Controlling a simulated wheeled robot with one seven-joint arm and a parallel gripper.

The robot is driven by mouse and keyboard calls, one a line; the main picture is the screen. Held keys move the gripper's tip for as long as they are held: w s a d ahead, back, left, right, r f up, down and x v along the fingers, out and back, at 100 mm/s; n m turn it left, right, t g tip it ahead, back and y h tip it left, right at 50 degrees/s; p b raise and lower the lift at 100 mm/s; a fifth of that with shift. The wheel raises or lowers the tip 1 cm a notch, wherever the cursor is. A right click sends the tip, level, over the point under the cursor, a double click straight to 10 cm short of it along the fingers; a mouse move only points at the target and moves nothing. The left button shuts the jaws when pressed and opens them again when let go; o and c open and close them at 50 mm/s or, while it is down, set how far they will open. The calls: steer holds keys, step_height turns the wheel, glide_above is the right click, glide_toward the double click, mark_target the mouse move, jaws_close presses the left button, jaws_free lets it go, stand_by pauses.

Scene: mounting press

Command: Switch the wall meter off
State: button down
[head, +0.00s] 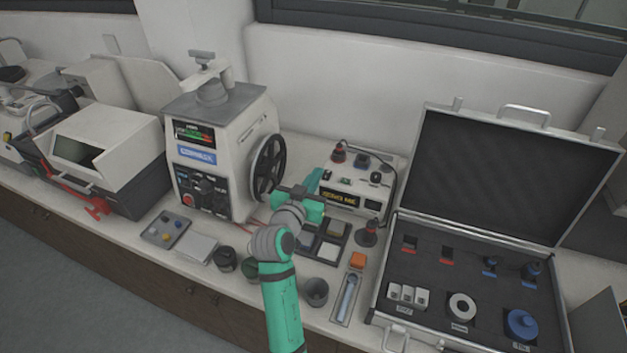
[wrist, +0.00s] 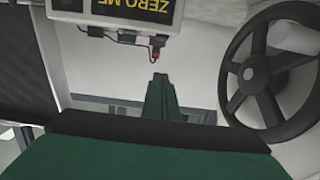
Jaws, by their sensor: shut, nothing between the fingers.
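A pale box (head: 350,196) with a yellow-lettered dark label reading "ZERO ME" stands against the wall, right of the press's black handwheel. It seems to be the meter; I cannot tell its switch or whether it is on. In the wrist view part of this box (wrist: 115,12) shows upside down at the top, with a small red-and-black fitting (wrist: 135,37) at its edge. My gripper (head: 316,176) is in front of the box's left side, partly covering it. In the wrist view my green fingers (wrist: 160,85) are together and empty, apart from the box.
The mounting press (head: 220,150) and its handwheel (head: 267,168) are close left of my gripper; the wheel (wrist: 270,80) shows at right in the wrist view. A tray of tiles (head: 325,240), a grey cup (head: 316,292) and an open case (head: 465,290) crowd the bench.

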glide_above(325, 179)
steer(key=shift+s+d+f, duration=0.2)
steer(key=shift+f, duration=0.2)
step_height(325, 179, down, 2)
steer(key=shift+a+f, duration=0.1)
steer(key=shift+f, duration=0.15)
steer(key=shift+w+f, duration=0.1)
steer(key=shift+f, duration=0.6)
steer(key=shift+w, duration=0.1)
